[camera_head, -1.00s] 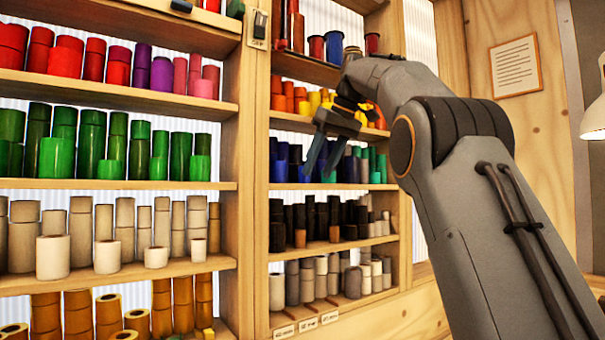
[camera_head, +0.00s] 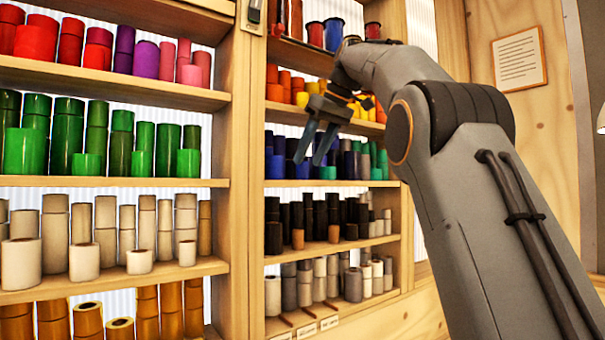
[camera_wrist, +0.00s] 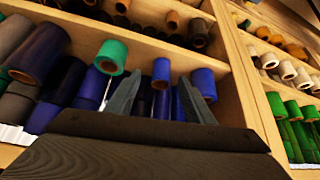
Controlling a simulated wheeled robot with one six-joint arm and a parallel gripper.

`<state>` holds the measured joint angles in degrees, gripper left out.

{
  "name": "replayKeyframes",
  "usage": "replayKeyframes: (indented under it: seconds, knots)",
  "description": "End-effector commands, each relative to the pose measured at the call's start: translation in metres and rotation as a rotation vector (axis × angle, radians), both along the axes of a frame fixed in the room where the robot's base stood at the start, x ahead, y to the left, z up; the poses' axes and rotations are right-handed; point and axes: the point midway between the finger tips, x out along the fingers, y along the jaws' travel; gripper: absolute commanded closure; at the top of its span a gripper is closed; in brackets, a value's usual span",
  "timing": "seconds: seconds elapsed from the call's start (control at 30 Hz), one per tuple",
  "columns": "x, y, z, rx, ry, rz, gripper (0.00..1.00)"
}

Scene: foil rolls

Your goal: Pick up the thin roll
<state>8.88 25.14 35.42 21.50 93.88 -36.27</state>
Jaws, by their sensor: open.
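My gripper (camera_head: 311,160) is open and empty in front of the blue shelf section in the head view. In the wrist view its two fingers (camera_wrist: 160,102) point at the shelf, with a narrow blue roll (camera_wrist: 161,72) showing between them, apart from both. Another blue roll (camera_wrist: 204,82) is partly hidden by the right finger. A teal roll (camera_wrist: 111,56) is left of the fingers; a teal roll also shows below the gripper in the head view (camera_head: 328,172). Several rolls here are narrow, so I cannot tell which one is the thin roll.
Wooden shelves hold rows of green rolls (camera_head: 70,135), cream rolls (camera_head: 84,262) and black rolls (camera_head: 333,215). An upright wooden divider (camera_head: 247,180) stands left of my gripper. A shelf board (camera_head: 330,183) runs below it and another above. Neighbouring dark blue rolls (camera_wrist: 66,80) crowd the left.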

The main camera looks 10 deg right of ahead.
Motion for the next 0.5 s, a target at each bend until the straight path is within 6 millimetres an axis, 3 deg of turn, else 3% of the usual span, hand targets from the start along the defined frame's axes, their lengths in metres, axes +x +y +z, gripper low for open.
replayKeyframes:
  seconds: [0.3, 0.5]
  knots:
    - [0.011, 0.01, -0.03, 0.001, 0.001, -0.002, 0.52]
    - [0.014, 0.011, -0.034, 0.001, -0.002, -0.003, 0.52]
